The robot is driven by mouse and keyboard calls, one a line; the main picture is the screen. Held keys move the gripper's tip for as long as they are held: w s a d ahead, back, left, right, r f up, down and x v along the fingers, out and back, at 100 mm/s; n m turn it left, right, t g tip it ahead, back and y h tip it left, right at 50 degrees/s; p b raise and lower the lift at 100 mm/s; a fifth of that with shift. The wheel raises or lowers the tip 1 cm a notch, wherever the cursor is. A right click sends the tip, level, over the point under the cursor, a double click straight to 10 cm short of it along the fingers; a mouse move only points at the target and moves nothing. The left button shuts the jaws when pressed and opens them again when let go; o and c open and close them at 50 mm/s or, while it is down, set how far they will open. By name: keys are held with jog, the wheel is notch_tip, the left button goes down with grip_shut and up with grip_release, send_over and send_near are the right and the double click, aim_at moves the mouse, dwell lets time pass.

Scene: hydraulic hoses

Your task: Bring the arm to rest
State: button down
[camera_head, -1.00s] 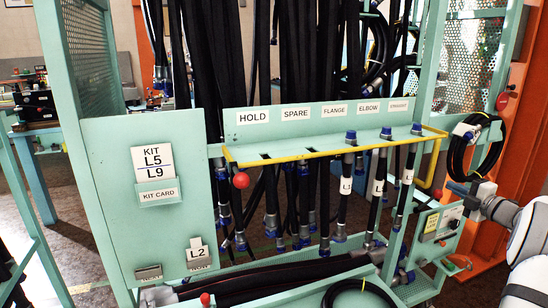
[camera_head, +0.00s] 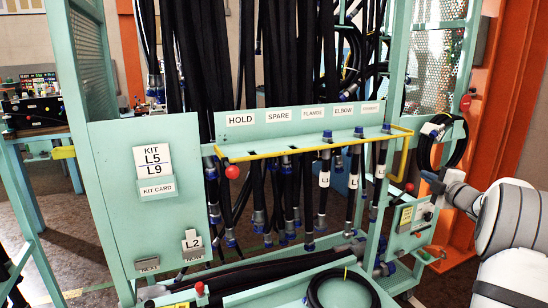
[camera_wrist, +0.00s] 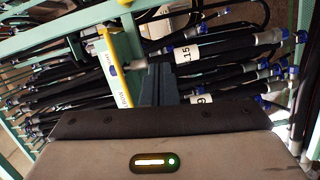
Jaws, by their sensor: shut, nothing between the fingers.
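My arm (camera_head: 515,225) reaches in from the right edge of the head view. My gripper (camera_head: 432,181), small and grey at its end, is beside the right post of the green hose rack (camera_head: 110,210), below a hanging coil of black hose (camera_head: 424,152). I cannot tell from the head view whether it touches anything. In the wrist view my gripper's dark fingers (camera_wrist: 156,84) are together and hold nothing. They appear in front of black hoses with blue-capped ends, one tagged "15" (camera_wrist: 185,55).
A yellow rail (camera_head: 300,151) runs along the shelf labelled HOLD, SPARE, FLANGE and ELBOW. Tagged hoses hang below it. A control box (camera_head: 412,217) sits on the rack's right side. An orange post (camera_head: 490,110) stands behind my arm. A coiled hose (camera_head: 340,288) lies low in front.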

jog(key=s+a+r+m+g+h+p, duration=0.2)
jog(key=s+a+r+m+g+h, duration=0.2)
jog(key=s+a+m+h, duration=0.5)
jog(key=s+a+f+m+g+y, duration=0.2)
jog(key=s+a, duration=0.5)
jog(key=s, duration=0.4)
jog(key=s+a+f+m+g+y+p, duration=0.1)
jog(key=s+a+f+m+g, duration=0.3)
jog(key=s+a, duration=0.4)
jog(key=s+a+f+m+g+y+p, duration=0.1)
jog(key=s+a+f, duration=0.5)
jog(key=s, duration=0.8)
jog(key=a+m+g+y, duration=0.1)
jog(key=m+g, duration=0.1)
jog(key=g, duration=0.1)
jog(key=shift+a+f+g+y, duration=0.15)
jog(key=shift+a+g+y, duration=0.15)
jog(key=shift+g, duration=0.1)
